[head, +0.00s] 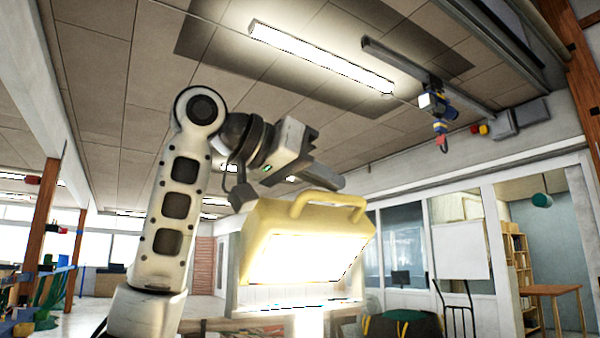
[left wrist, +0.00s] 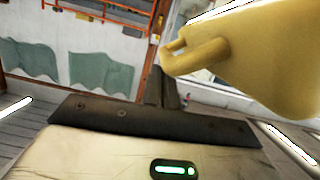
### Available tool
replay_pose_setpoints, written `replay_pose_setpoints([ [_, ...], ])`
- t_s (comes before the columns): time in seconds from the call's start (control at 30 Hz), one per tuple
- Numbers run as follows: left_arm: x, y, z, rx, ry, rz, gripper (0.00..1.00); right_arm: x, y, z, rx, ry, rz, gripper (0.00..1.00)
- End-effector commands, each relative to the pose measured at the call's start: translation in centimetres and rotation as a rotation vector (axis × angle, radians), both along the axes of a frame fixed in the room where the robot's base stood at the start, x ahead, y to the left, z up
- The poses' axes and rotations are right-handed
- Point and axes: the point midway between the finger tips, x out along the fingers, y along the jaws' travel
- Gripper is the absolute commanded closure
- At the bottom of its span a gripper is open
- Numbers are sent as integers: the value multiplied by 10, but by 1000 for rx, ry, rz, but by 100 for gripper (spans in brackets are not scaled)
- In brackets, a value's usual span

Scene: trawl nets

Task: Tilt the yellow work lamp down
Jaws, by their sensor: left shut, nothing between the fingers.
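The yellow work lamp (head: 303,250) is in the middle of the head view, its bright lit panel facing me. A yellow bar handle (head: 330,200) runs along its top edge. The lamp's yellow housing (left wrist: 265,55) fills the upper right of the left wrist view, with the handle (left wrist: 198,58) sticking out to the left. My left gripper (head: 338,183) is shut and empty, just above the handle in the head view. In the left wrist view its fingers (left wrist: 165,88) are close by the handle's end; I cannot tell whether they touch. My right gripper is not in view.
A hoist (head: 437,104) hangs from a ceiling rail at upper right. A white board (head: 461,250) and a wooden table (head: 550,291) stand at the right. A wooden post (head: 36,230) is at the left. The air left of my arm looks clear.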

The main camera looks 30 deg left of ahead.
Motion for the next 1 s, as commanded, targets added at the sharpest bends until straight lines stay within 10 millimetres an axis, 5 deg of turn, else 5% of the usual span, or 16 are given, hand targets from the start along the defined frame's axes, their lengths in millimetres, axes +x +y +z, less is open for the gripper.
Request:
replay_pose_setpoints([
  [0.23,3,-2,53,-4,-6,-12,100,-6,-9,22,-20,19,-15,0],
  [0.3,-16,10,42,-4,-11,-8,100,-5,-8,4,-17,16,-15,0],
  [0.6,-67,38,58,-4,-8,-8,100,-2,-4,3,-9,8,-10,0],
  [1.0,-82,46,63,-2,-5,-9,100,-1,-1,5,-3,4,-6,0],
])
